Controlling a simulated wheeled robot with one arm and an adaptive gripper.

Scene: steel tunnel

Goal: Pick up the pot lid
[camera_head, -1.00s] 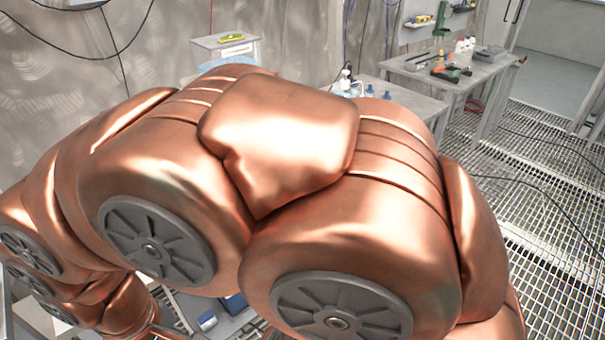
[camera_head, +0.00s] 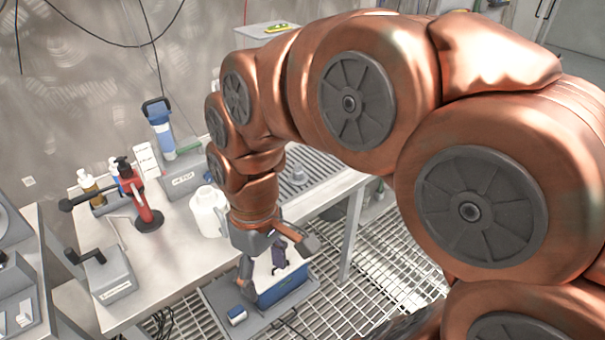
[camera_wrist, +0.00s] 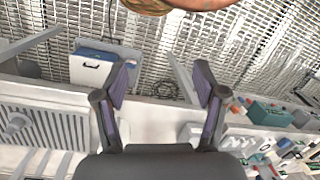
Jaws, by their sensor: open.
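My gripper (camera_head: 275,258) hangs at the end of the copper arm, in front of the workbench edge, and appears above the floor-level cart. In the wrist view my gripper (camera_wrist: 162,82) has its two fingers wide apart with nothing between them.
A white jug (camera_head: 208,210) stands on the bench close to my gripper. A red hand tool on a stand (camera_head: 143,200), pump bottles (camera_head: 90,186) and a blue-topped device (camera_head: 161,128) stand farther left. A blue-and-white box (camera_head: 284,287) lies below. The slatted bench part is mostly clear.

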